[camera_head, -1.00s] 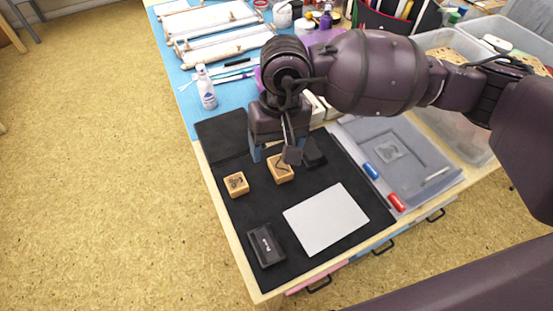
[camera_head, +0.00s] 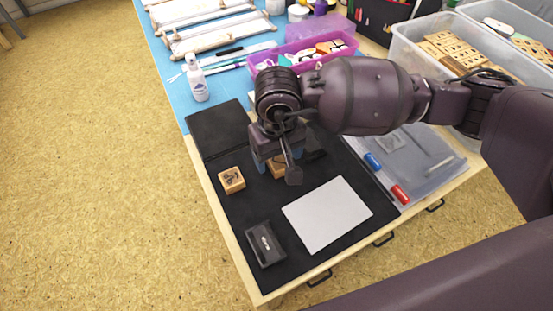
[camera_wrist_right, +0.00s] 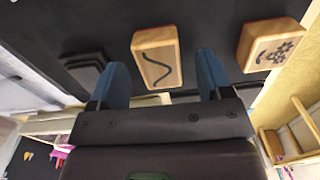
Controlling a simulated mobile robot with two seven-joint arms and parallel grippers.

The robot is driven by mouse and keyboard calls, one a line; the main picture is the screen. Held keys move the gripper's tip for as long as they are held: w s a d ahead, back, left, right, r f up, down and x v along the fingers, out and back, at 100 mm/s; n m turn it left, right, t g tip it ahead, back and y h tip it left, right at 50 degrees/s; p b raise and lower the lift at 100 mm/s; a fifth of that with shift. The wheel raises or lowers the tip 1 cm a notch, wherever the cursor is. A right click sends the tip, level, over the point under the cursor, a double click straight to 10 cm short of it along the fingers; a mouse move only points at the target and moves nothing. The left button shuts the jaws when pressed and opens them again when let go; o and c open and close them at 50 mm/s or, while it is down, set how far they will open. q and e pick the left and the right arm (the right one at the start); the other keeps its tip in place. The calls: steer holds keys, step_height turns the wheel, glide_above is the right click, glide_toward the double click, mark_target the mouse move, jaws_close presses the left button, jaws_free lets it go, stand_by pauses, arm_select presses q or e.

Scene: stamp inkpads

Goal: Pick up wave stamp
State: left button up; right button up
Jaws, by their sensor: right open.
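The wave stamp (camera_wrist_right: 156,57) is a wooden block with a dark curved line on its top. In the right wrist view it lies between and just beyond the fingertips, not touched by either. In the head view the wave stamp (camera_head: 277,168) is mostly hidden under my right gripper (camera_head: 273,165). My right gripper also shows in the right wrist view (camera_wrist_right: 160,75), with blue fingers spread wide and empty. Another wooden stamp with a flower-like picture (camera_head: 231,180) stands to its left on the black mat (camera_head: 230,215). My left gripper is not in view.
A black inkpad (camera_head: 265,245) and a white sheet (camera_head: 327,214) lie on the mat. Another dark pad (camera_wrist_right: 87,73) lies beside the wave stamp. A grey tray with blue and red markers (camera_head: 400,194) is at right. A white bottle (camera_head: 196,80) stands behind the mat.

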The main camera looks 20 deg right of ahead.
mark_target(277, 158)
steer(key=shift+f, duration=0.85)
steer(key=c, duration=0.9)
steer(key=shift+c, duration=0.5)
step_height(277, 158, up, 9)
steer(key=shift+w+r+p, duration=0.1)
steer(key=shift+w+p, duration=0.05)
steer(key=shift+p, duration=0.7)
step_height(277, 158, up, 11)
steer(key=p, duration=0.1)
steer(key=shift+p, duration=0.3)
